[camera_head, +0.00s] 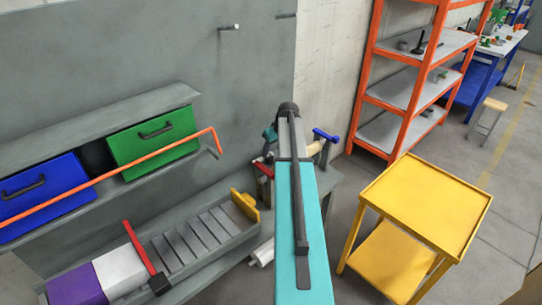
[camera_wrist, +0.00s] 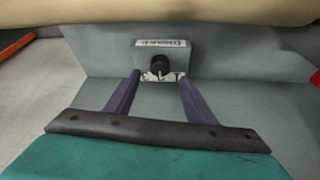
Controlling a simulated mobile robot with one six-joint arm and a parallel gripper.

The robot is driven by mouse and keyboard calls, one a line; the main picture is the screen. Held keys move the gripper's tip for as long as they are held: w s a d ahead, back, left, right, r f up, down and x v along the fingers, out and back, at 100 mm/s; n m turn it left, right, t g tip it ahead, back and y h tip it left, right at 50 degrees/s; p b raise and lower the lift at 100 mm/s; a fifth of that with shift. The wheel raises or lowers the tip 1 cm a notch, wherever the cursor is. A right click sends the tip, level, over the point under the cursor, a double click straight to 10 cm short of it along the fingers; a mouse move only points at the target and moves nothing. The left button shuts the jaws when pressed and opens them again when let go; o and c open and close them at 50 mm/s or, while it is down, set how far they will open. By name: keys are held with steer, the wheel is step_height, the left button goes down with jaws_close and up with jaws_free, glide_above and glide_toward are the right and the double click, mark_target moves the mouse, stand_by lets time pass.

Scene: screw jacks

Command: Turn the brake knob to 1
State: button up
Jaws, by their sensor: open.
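The brake knob (camera_wrist: 160,65) is a small black knob in the wrist view, at the upper middle. It sits on a grey box (camera_wrist: 142,51) with a white label strip whose writing is too small to read. A pale plate with dark marks shows just below the knob; I cannot read which mark the knob points to. My gripper (camera_wrist: 159,77) is open, its two purple fingers apart and the knob framed between their tips. The fingers do not visibly touch it. In the head view, my teal arm hides the gripper and knob.
A beige rounded part (camera_wrist: 160,11) crosses the top of the wrist view, close above the box. In the head view, red and blue clamps (camera_head: 325,136) stand around my arm's end. A yellow cart (camera_head: 428,205) and orange shelf (camera_head: 420,60) are at right.

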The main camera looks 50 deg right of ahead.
mark_target(270, 157)
steer(key=shift+p+x, duration=0.7)
steer(key=shift+x, duration=2.4)
steer(key=shift+c, duration=0.3)
steer(key=c, duration=1)
